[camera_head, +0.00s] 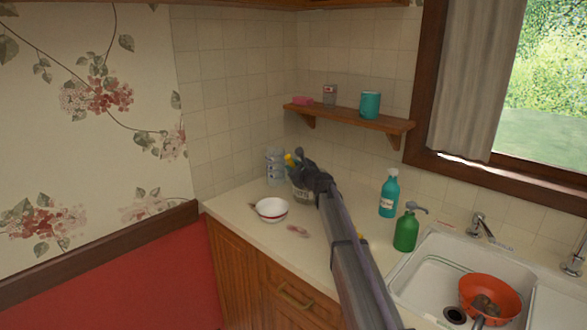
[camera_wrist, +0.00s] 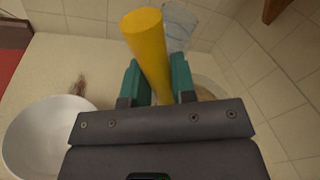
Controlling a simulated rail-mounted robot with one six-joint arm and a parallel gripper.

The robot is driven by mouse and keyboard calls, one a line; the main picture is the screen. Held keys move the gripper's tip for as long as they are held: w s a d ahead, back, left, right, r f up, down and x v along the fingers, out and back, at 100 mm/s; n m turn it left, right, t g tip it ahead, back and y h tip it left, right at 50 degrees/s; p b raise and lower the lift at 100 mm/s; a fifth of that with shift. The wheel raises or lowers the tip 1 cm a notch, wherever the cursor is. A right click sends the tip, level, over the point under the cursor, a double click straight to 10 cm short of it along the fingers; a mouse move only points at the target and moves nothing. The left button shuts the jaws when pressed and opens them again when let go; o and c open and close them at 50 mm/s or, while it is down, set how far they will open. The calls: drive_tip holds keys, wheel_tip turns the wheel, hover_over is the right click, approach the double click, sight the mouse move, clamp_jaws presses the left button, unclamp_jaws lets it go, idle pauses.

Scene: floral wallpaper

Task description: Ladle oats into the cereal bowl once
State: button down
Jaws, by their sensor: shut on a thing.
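My gripper (camera_head: 297,164) is shut on a yellow handle, seen between the teal fingers in the wrist view (camera_wrist: 150,45). I take it for the ladle's handle; its scoop end is hidden.
A clear ribbed jar or stack (camera_head: 275,166) stands behind, near the corner. A small pinkish item (camera_head: 297,231) lies right of the bowl. A teal bottle (camera_head: 388,194) and green pump bottle (camera_head: 406,229) stand right, before the sink (camera_head: 420,278). A shelf (camera_head: 350,118) hangs above.

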drive_tip(key=shift+r+p, duration=5.05)
drive_tip(key=shift+r, duration=0.05)
drive_tip(key=shift+f, duration=0.1)
drive_tip(key=shift+a, duration=0.1)
